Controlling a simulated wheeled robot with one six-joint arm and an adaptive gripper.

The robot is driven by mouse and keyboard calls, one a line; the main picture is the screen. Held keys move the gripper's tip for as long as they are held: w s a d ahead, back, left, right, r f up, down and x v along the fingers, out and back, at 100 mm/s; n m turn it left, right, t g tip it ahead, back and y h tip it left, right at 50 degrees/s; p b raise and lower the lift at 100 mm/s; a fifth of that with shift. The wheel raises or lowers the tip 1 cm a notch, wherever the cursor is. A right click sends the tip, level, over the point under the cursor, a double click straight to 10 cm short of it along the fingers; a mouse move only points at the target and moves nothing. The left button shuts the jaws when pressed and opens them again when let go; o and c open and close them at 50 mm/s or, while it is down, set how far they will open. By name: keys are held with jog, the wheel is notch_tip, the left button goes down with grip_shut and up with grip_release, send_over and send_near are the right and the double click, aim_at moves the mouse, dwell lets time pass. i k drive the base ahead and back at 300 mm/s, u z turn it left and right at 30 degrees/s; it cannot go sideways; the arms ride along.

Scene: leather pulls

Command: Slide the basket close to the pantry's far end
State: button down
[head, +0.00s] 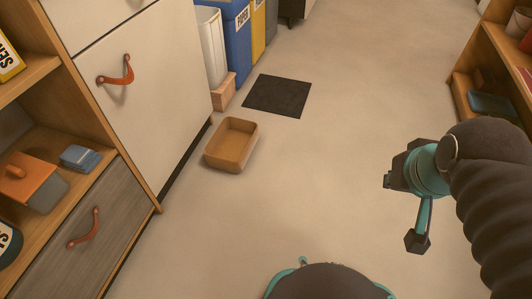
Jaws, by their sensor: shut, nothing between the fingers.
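A tan, open-topped basket (231,145) sits on the floor beside the base of the white cabinet. It looks empty. The white cabinet (150,70) has an orange leather pull and may be part of the pantry; I cannot tell which end is its far end. My gripper (400,210) is shut and empty, held over the floor at the right, well apart from the basket. My dark arm hides part of the right side.
A dark mat (277,96) lies beyond the basket. Blue (232,35) and yellow (258,25) bins stand behind it, with a small wooden block (223,92) near them. A wooden shelf (478,70) stands at right. The middle floor is clear.

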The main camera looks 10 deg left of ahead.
aim_at(231, 145)
jog(key=u, duration=0.85)
jog(key=i, duration=0.95)
jog(key=u, duration=0.1)
